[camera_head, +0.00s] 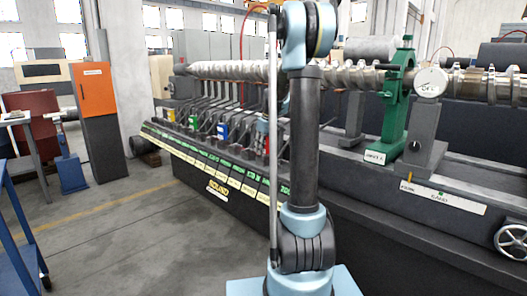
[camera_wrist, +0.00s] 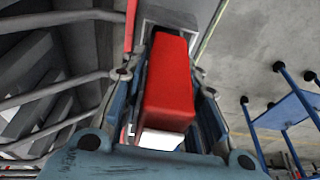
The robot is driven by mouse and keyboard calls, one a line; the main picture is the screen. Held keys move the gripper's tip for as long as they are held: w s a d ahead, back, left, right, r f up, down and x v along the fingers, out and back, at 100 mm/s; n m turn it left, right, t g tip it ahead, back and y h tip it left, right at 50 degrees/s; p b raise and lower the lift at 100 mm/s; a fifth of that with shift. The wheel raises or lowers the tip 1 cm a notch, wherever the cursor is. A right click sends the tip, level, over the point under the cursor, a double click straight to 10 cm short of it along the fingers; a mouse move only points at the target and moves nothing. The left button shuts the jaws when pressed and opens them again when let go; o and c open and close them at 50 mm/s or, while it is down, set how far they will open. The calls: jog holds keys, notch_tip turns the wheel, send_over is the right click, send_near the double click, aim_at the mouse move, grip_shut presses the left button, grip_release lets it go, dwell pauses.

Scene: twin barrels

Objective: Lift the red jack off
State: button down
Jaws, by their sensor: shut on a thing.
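In the wrist view, the red jack (camera_wrist: 168,82) shows as a red block in the middle, between the two blue-grey fingers of my gripper (camera_wrist: 163,76). The fingers lie along its left and right sides, and my gripper is shut on it. A white part shows at the near end of the red block. The jack's foot is hidden, so I cannot tell whether it touches its support. In the head view, my arm stands in front and hides my gripper and the red jack.
A long dark machine bed (camera_head: 232,190) runs across the head view, with several small coloured jacks along its rail. A threaded shaft (camera_head: 225,70) lies above them. A green stand (camera_head: 397,115) is at right. A blue cart (camera_wrist: 283,110) shows in the wrist view. Left floor is open.

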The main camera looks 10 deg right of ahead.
jog(key=shift+r, duration=0.6)
dwell(0.4)
jog(key=shift+r, duration=5.35)
